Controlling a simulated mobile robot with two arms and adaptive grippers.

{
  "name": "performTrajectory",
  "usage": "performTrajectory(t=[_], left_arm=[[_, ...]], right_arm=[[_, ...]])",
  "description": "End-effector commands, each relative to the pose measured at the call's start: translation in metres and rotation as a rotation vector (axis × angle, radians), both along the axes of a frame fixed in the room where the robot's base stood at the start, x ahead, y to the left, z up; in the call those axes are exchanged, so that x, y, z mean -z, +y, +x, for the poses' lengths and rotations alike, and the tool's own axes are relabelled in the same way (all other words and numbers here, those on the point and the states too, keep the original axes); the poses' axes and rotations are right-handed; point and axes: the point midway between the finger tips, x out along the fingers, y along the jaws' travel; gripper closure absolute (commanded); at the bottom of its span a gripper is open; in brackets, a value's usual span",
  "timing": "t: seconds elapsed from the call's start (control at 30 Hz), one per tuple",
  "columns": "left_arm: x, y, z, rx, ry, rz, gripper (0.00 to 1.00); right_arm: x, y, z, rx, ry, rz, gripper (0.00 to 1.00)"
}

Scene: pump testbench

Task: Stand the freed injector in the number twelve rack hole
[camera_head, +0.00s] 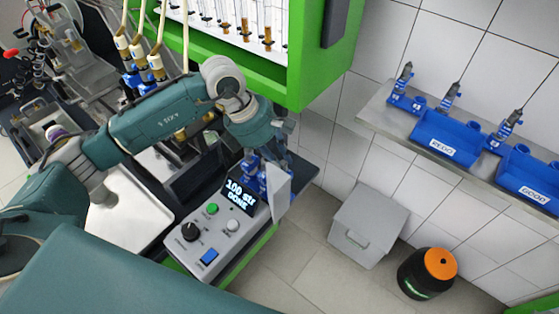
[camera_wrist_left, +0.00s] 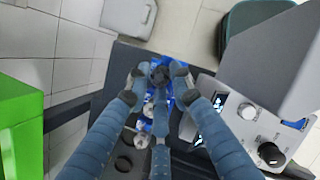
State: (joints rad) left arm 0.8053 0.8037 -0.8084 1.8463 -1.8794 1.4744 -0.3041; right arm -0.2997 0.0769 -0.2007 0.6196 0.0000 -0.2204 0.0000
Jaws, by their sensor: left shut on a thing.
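My left gripper (camera_head: 272,150) is beside the control box, its fingers partly hidden by my wrist and a grey panel. In the left wrist view its fingers (camera_wrist_left: 158,74) close around the dark upper end of the injector (camera_wrist_left: 160,76). Blue parts (camera_head: 254,176) show below and around the fingers; I cannot tell which belong to the injector and which to a holder. The injector's lower end is hidden. On the wall shelf, small blue holders (camera_head: 397,98) carry upright injectors (camera_head: 404,76). I cannot make out a number twelve. My right gripper is not in view.
The control box (camera_head: 203,245) with a lit display and knobs stands close to the gripper. Blue bins marked REDO (camera_head: 447,138) and GOOD (camera_head: 527,180) are on the shelf (camera_head: 380,112). A grey bin (camera_head: 362,225) and an orange-topped black container (camera_head: 428,272) stand on the floor.

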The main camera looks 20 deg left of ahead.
Motion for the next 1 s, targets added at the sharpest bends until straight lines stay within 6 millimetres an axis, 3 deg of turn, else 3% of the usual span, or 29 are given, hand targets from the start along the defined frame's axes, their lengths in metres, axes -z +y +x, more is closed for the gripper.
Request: performTrajectory(t=[0.23,0.6,1.0], left_arm=[[0.001,0.0,0.001,0.0,-0.001,0.0,1.0],[0.023,-0.002,0.003,0.0,0.01,0.016,1.0],[0.022,-0.002,0.003,0.0,0.011,0.017,1.0]], right_arm=[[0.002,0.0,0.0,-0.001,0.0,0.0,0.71],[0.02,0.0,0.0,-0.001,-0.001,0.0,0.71],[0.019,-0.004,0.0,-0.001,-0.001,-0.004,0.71]])
